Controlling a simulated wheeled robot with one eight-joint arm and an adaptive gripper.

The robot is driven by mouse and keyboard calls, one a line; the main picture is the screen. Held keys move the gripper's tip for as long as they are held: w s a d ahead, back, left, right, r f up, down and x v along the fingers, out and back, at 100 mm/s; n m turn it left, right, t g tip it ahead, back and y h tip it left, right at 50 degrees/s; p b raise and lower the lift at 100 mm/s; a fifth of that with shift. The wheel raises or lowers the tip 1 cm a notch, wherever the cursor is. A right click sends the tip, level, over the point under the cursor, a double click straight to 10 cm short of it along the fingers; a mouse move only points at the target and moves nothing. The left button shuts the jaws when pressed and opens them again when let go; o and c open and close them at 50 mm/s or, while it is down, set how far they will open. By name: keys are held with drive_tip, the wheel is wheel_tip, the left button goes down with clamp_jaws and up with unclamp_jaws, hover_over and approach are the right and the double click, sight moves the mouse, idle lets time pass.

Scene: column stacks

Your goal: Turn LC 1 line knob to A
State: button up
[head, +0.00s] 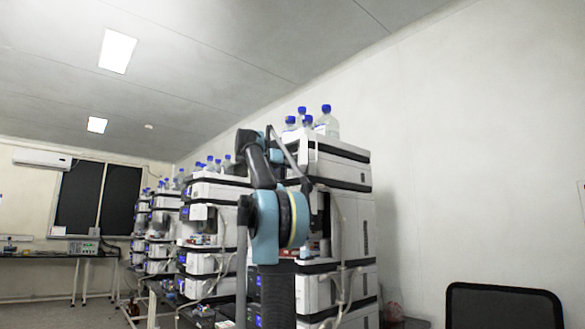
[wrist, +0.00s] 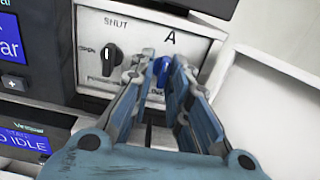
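In the wrist view a white panel (wrist: 135,25) carries a blue knob (wrist: 161,70) below and left of a printed "A". Lettering under the knob is mostly covered, so I cannot read its name in full. My gripper (wrist: 163,62) reaches to the panel with one finger on each side of the blue knob. The fingers stand apart with the knob between their tips; firm contact does not show. The knob's exact pointing is partly hidden by the fingers. In the head view my arm hides the gripper and knob.
A black knob (wrist: 111,54) marked "SHUT" sits left of the blue one, close to the left finger. Blue-lit displays (wrist: 20,143) lie further left. In the head view, instrument stacks (head: 340,165) carry blue-capped bottles (head: 326,122). A black chair (head: 503,305) stands at lower right.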

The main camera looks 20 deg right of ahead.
drive_tip(key=shift+s, duration=0.1)
drive_tip(key=v, duration=1.2)
idle(0.6)
drive_tip(key=s+f+m+g+y, duration=0.1)
drive_tip(key=s+f+m+y, duration=0.3)
drive_tip(key=f, duration=0.9)
drive_tip(key=s+f+m+g+y, duration=0.1)
drive_tip(key=s+f+m, duration=0.2)
drive_tip(key=s+f, duration=0.75)
drive_tip(key=s+f+m+g+y, duration=0.1)
drive_tip(key=f+m+y, duration=0.25)
drive_tip(key=f, duration=1.25)
drive_tip(key=s+a+f+m+y, duration=0.2)
drive_tip(key=s+f, duration=0.5)
drive_tip(key=f, duration=0.7)
drive_tip(key=s+a+f+m+y, duration=0.3)
drive_tip(key=s+a+f+m, duration=0.2)
drive_tip(key=f, duration=0.9)
drive_tip(key=s+a+f+m+g+y, duration=0.1)
drive_tip(key=s+a+f+m+y, duration=0.2)
drive_tip(key=s+f, duration=0.6)
wheel_tip(320, 180, down, 5)
drive_tip(key=shift+a+f+m, duration=0.1)
drive_tip(key=shift+a+m, duration=0.65)
drive_tip(key=shift+a, duration=0.45)
drive_tip(key=shift+y, duration=0.25)
